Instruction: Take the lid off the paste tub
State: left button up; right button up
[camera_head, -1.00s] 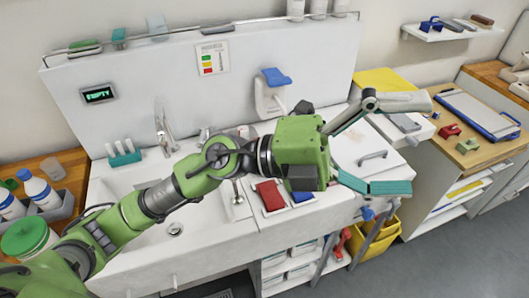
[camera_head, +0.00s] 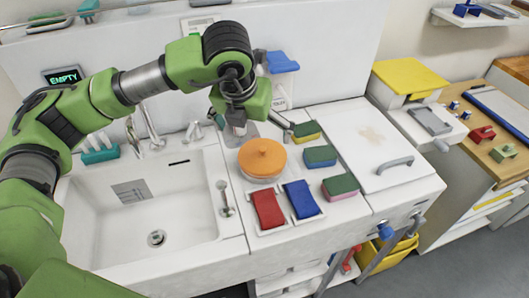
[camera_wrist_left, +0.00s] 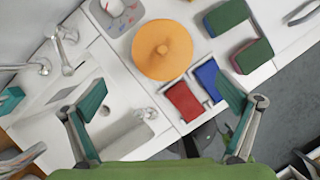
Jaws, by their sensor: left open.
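The paste tub is the low, pale round tub (camera_head: 264,178) on the white counter, right of the sink. Its round orange lid (camera_head: 262,156), with a small centre knob, sits on it. In the left wrist view the lid (camera_wrist_left: 162,48) is at top centre and hides the tub. My left gripper (camera_wrist_left: 162,95) is open and empty, its teal fingers spread wide. In the head view it hangs above and behind the tub, apart from it, and its fingers are mostly hidden by its body. My right gripper is not in view.
Red (camera_head: 268,209) and blue (camera_head: 301,199) cloths lie just in front of the tub. Several sponges (camera_head: 320,156) stand to its right. The sink (camera_head: 190,228) with taps is to the left. A white board with a handle (camera_head: 395,165) lies farther right.

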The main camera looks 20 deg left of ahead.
aim_at(261, 151)
pick_arm(q)
jog(key=p+x, duration=0.1)
jog(key=x, duration=0.5)
jog(key=shift+s+p, duration=0.15)
jog(key=shift+p, duration=0.2)
jog(key=shift+f, duration=0.4)
jog(key=shift+w+d+f+p, duration=0.1)
jog(key=shift+w+f+p, duration=0.3)
jog(key=shift+w+p, duration=0.1)
jog(key=p+x, duration=0.2)
jog(key=x, duration=0.1)
jog(key=shift+w+d+f, duration=0.1)
jog(key=shift+f, duration=0.05)
jog(key=shift+w+f, duration=0.2)
jog(key=shift+f, duration=0.3)
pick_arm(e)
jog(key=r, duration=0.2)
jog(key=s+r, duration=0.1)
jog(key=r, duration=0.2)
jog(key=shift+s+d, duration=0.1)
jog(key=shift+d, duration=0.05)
